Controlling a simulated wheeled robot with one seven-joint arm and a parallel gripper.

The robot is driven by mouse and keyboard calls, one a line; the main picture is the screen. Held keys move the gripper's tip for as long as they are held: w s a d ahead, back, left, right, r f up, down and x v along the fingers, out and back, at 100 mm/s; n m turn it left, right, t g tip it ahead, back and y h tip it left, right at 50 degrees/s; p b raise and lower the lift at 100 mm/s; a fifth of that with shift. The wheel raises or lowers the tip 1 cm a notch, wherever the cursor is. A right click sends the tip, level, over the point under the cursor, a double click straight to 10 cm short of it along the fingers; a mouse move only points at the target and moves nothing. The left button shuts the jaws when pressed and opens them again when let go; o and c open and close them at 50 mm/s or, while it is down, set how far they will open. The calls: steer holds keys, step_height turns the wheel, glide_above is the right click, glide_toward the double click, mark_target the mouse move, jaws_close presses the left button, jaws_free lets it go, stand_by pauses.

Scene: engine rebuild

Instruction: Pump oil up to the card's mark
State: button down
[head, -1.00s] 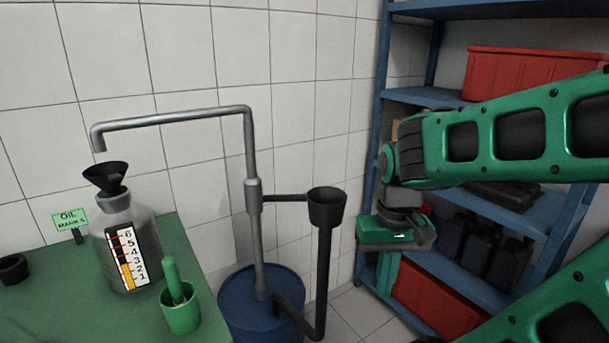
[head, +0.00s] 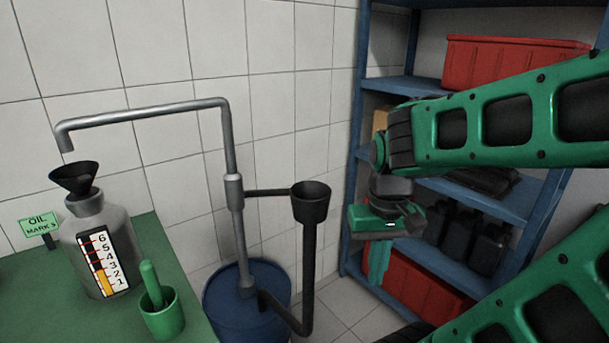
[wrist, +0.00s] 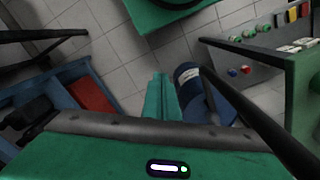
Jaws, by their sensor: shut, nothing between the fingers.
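A grey pump (head: 234,190) rises from a blue drum (head: 222,305). Its spout ends above a black funnel (head: 75,180) in a grey oil bottle (head: 92,228). The bottle's gauge (head: 103,264) is numbered, with an orange column reaching about 2 to 3. A green card (head: 39,225) reads OIL MARK; its digit is hard to read. A black cup (head: 311,203) on a black tube stands right of the pump, joined by a bar. My gripper (head: 376,285) points down, shut and empty, right of the cup and apart from it. Its green fingers also show in the wrist view (wrist: 160,85).
A green bench (head: 128,240) holds the bottle and a green pot (head: 163,317) with a rod in it. A blue shelf (head: 430,187) with red bins (head: 510,62) stands close behind my arm. Tiled floor lies between drum and shelf.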

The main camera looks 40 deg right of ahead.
steer(key=w+d+r+m+h, duration=0.1)
steer(key=w+d+r+h, duration=0.1)
steer(key=w+d+r, duration=0.4)
steer(key=w+d+r+m+h, duration=0.1)
steer(key=w+d+r+h, duration=0.1)
steer(key=w+r, duration=0.7)
steer(key=w+a+r+m, duration=0.1)
steer(key=w+a+r, duration=0.2)
steer(key=w, duration=0.4)
steer(key=w+a+r+m+h, duration=0.1)
steer(key=w+a+r, duration=0.3)
steer(key=w+a, duration=0.2)
steer(key=shift+w+a+r+t, duration=0.25)
steer(key=shift+w+a+t, duration=0.05)
steer(key=shift+w+t, duration=0.1)
steer(key=shift+d+f, duration=0.1)
